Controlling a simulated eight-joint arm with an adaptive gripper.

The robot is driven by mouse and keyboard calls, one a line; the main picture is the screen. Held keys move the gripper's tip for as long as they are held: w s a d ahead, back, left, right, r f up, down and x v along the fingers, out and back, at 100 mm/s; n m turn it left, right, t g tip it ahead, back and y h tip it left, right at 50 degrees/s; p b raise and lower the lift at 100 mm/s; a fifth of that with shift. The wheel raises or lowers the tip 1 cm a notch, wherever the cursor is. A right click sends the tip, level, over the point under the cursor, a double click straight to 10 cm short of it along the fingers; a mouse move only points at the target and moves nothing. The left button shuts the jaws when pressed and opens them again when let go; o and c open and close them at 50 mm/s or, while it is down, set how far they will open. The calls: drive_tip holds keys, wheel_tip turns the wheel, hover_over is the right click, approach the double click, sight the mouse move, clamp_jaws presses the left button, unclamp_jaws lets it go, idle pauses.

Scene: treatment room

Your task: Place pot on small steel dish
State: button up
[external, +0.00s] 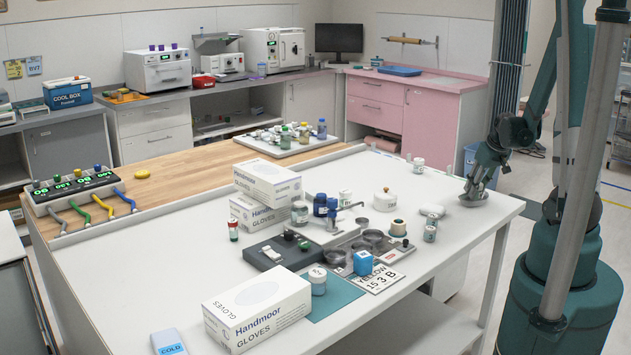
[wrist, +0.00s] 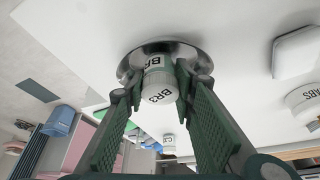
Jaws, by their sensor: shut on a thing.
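The pot, a small white one lettered BR3 (wrist: 158,88), is between the fingers of my gripper (wrist: 160,82) in the wrist view. The gripper is shut on it. The small steel dish (wrist: 128,68) is round and shiny, and its rim shows around the far end of the pot. I cannot tell whether the pot touches the dish or hangs just above it. In the external view, my gripper (external: 481,176) is low over the dish (external: 473,202) at the table's right corner. The pot is hardly visible there.
A white rounded block (external: 432,210) and a lidded white jar (external: 384,201) stand left of the dish. Small pots (external: 418,165) (external: 430,233) stand nearby. Glove boxes (external: 262,310), bottles and trays crowd the table's middle. The table's right edge is close to the dish.

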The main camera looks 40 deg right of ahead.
drive_tip(key=shift+f, duration=0.55)
drive_tip(key=shift+f, duration=0.2)
drive_tip(key=o, duration=0.9)
drive_tip(key=shift+r, duration=0.25)
drive_tip(key=shift+p+v, duration=1.15)
drive_tip(key=shift+v, duration=4.8)
drive_tip(key=shift+s+a, duration=0.1)
drive_tip(key=shift+a, duration=0.1)
